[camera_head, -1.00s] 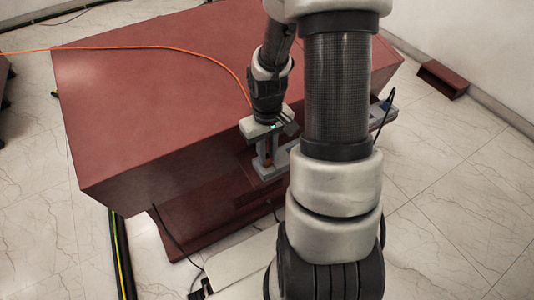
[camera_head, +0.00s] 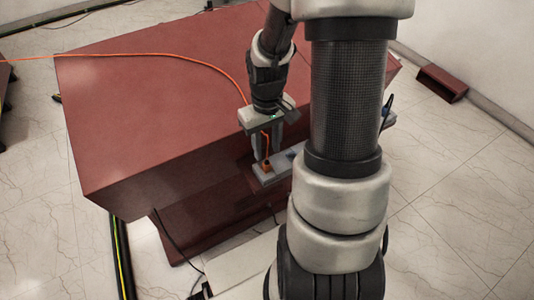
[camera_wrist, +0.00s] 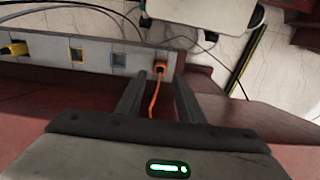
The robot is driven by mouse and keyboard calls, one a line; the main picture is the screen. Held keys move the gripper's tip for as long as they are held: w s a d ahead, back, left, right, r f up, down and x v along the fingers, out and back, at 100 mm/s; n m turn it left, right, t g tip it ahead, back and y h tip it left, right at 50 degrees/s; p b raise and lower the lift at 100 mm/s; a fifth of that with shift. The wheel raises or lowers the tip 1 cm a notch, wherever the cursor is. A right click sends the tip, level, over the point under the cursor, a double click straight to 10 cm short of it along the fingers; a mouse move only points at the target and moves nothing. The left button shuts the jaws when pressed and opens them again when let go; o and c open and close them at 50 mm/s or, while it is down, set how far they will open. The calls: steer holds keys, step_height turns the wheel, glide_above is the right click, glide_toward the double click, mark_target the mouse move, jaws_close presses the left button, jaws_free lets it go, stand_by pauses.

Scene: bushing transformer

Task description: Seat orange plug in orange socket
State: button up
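The orange plug (camera_wrist: 160,67) stands at the right end of the grey socket strip (camera_wrist: 45,58) in the wrist view. In the head view the plug (camera_head: 266,166) is at the strip's near end, and looks upright. The orange socket under it is hidden, so I cannot tell how deep the plug sits. Its orange cable (camera_wrist: 154,97) runs back between my fingers. My gripper (camera_wrist: 161,80) is open, with one finger on each side of the cable, its tips just short of the plug. It also shows in the head view (camera_head: 268,151).
The large red box (camera_head: 150,110) rises behind the strip. Dark cables (camera_wrist: 95,15) lie beyond it.

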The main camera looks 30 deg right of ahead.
mark_target(267, 163)
step_height(267, 163, up, 6)
steer(key=p, duration=0.1)
steer(key=shift+r, duration=0.15)
stand_by(0.4)
